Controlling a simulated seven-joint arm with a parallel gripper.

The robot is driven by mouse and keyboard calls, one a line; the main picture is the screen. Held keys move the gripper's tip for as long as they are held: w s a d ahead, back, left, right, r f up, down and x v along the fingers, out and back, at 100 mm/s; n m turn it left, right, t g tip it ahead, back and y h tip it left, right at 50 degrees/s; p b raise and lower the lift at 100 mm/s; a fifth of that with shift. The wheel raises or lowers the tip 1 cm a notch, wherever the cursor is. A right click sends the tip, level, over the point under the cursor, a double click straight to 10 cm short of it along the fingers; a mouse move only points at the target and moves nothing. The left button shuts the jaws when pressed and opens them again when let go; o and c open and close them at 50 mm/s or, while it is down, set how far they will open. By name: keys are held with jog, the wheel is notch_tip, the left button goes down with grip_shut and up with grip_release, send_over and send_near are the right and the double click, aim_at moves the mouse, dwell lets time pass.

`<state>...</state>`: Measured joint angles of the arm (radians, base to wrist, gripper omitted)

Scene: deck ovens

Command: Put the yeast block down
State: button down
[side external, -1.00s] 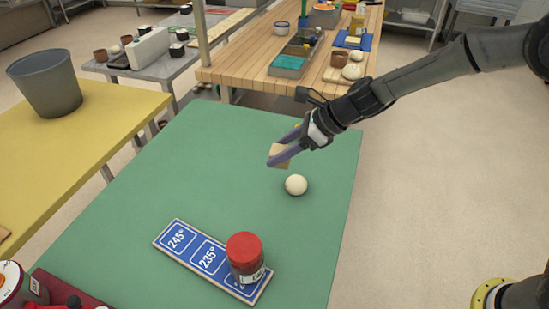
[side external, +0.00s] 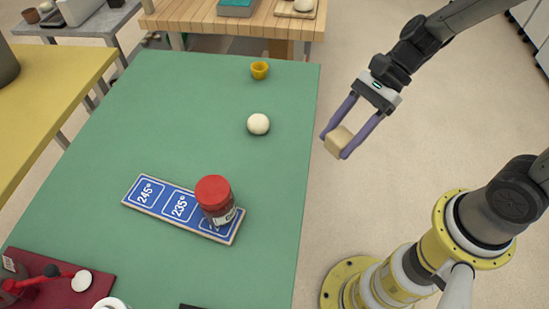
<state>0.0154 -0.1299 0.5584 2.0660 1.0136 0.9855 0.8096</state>
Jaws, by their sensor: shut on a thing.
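The yeast block (side external: 339,140) is a small tan block. My gripper (side external: 334,147) is shut on it, with the block between the purple fingertips. In the picture, gripper and block lie to the right of the green table's right edge, against the pale floor. The block hangs in the air and touches nothing but the fingers. The green table (side external: 200,110) stands to the left of it.
On the green table are a white ball (side external: 258,124), a small yellow cup (side external: 259,70) and a blue temperature board (side external: 160,198) with a red-lidded jar (side external: 214,196) on it. A dark red board (side external: 85,290) lies front left. The table's middle left is clear.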

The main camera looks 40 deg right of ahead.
jog(key=w+a+f, duration=0.2)
jog(key=w+f, duration=0.1)
jog(key=w+a+f, duration=0.2)
jog(key=w, duration=0.2)
jog(key=w+a+f, duration=0.2)
jog(key=w+f, duration=0.1)
jog(key=w, duration=0.1)
jog(key=shift+w+f, duration=0.25)
jog(key=shift+f, duration=0.05)
jog(key=shift+w+a+f, duration=0.2)
jog(key=shift+w+f, duration=0.25)
jog(key=shift+f, duration=1.65)
jog(key=shift+f, duration=0.15)
jog(key=shift+c, duration=1.1)
grip_release()
